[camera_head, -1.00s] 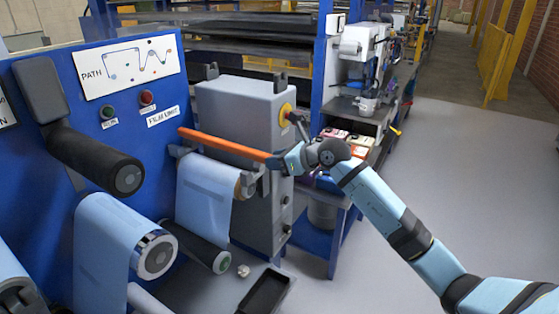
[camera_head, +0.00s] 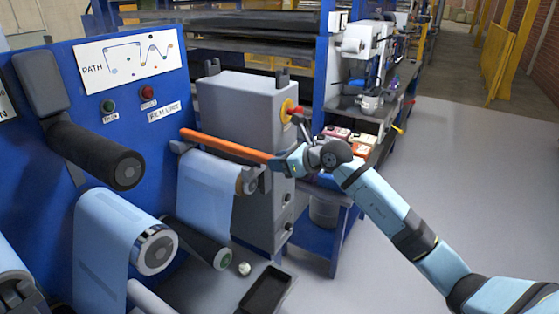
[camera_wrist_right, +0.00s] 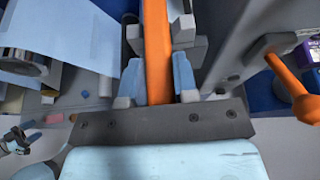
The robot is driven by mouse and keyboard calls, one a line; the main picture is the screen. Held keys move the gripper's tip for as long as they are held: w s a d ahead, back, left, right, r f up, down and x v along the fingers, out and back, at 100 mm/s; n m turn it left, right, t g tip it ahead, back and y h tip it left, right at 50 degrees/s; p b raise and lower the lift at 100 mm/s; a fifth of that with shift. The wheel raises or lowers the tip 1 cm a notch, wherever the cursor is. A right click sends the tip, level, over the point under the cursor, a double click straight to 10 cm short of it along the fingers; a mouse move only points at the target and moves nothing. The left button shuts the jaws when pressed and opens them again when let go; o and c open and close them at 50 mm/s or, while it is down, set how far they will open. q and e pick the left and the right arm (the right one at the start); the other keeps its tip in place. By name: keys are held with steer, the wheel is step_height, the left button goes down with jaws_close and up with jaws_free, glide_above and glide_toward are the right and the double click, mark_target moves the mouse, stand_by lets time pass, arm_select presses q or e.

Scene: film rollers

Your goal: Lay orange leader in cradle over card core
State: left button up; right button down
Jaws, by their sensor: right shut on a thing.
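The orange leader (camera_head: 225,146) is a long straight bar, held near its right end by my right gripper (camera_head: 280,162). It lies along and just above the card core (camera_head: 247,181), a brown-ended roll with pale blue film (camera_head: 205,190) hanging from it. Grey cradle brackets show at the far end (camera_head: 180,147) and near end (camera_head: 264,178). I cannot tell whether the leader touches them. In the right wrist view the leader (camera_wrist_right: 157,45) runs between my two blue fingers (camera_wrist_right: 158,85), with a grey bracket beside it.
A grey cabinet (camera_head: 245,115) with a yellow and red knob (camera_head: 290,110) stands close behind the gripper. A black roller (camera_head: 95,155) and a large blue film roll (camera_head: 110,245) are at left. A black tray (camera_head: 266,292) lies below. Floor at right is clear.

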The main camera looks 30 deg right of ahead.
stand_by(0.3)
steer(key=shift+f+b, duration=0.6)
steer(key=shift+f, duration=0.45)
steer(key=shift+f+b, duration=0.4)
steer(key=shift+f, duration=0.1)
jaws_free()
stand_by(0.3)
steer(key=shift+s+d, duration=0.1)
steer(key=shift+s, duration=0.05)
stand_by(0.6)
